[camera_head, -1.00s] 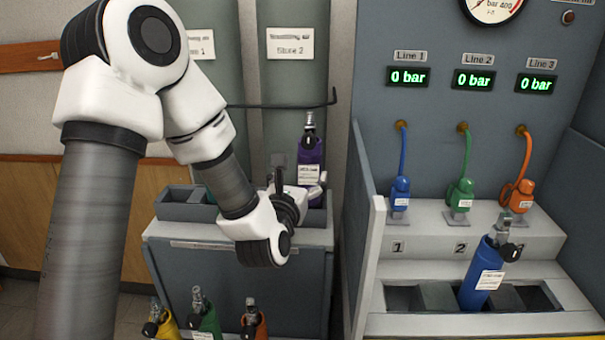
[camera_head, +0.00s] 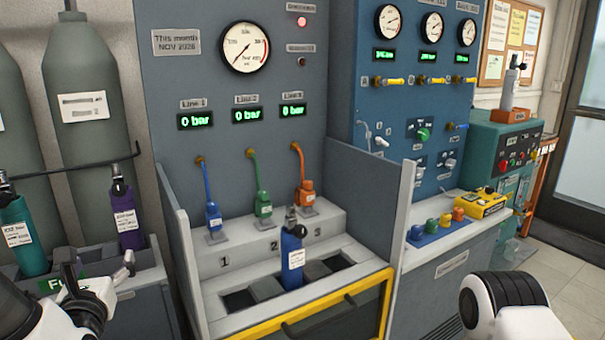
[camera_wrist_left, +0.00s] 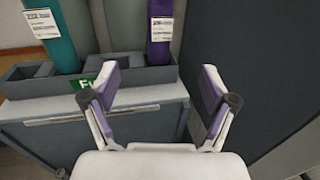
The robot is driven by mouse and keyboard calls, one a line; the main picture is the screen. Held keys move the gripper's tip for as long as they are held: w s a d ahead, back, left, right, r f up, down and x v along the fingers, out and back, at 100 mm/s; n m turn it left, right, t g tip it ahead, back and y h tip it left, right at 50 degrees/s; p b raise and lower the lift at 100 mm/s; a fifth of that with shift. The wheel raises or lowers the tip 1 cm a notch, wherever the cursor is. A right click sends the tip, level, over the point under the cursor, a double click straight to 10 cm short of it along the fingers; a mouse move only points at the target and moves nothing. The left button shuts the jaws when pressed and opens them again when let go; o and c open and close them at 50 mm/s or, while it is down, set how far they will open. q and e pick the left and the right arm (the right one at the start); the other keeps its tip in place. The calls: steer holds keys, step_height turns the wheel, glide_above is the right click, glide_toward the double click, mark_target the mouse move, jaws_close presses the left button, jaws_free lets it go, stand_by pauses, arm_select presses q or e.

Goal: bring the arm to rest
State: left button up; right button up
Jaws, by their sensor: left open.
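My left gripper (camera_head: 100,280) is at the lower left of the head view, in front of the cylinder rack. In the left wrist view it (camera_wrist_left: 158,88) is open, with nothing between its purple-padded fingers. A purple cylinder (camera_head: 126,215) and a teal cylinder (camera_head: 20,235) stand upright in the grey rack (camera_head: 150,262); the purple one (camera_wrist_left: 160,40) and teal one (camera_wrist_left: 55,40) also show beyond the fingers. A blue cylinder (camera_head: 292,262) stands in the testbench's slotted tray, apart from the gripper. My right gripper is out of view; a link of my right arm shows at the lower right.
The testbench (camera_head: 228,260) has side walls, a yellow front frame (camera_head: 310,308) and three hoses; its displays read 0 bar. A blue panel bench (camera_head: 360,100) stands right of it, with a yellow device (camera_head: 483,205) on its worktop. Open floor (camera_head: 570,280) lies at the far right.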

arm_select(q)
steer(key=s+d+f+m+g+h+p, duration=0.1)
steer(key=s+d+f+m+g+p, duration=0.25)
steer(key=f, duration=0.65)
steer(key=s+d+f+m+g+h, duration=0.25)
steer(key=s+f+m, duration=0.3)
steer(key=f, duration=0.45)
steer(key=s+d+f+m+g+h+p, duration=0.15)
steer(key=s+f+m+g, duration=0.35)
steer(key=f, duration=0.5)
steer(key=s+d+f+m+g, duration=0.2)
steer(key=s+m, duration=0.6)
steer(key=m, duration=0.4)
steer(key=s+d+f+m+g+h+p, duration=0.1)
steer(key=s+f+m+g, duration=0.3)
steer(key=s+m, duration=0.4)
steer(key=d+m, duration=0.1)
steer(key=m, duration=0.4)
steer(key=shift+s+d+f, duration=0.15)
steer(key=shift+s+f, duration=0.1)
steer(key=shift+s, duration=0.15)
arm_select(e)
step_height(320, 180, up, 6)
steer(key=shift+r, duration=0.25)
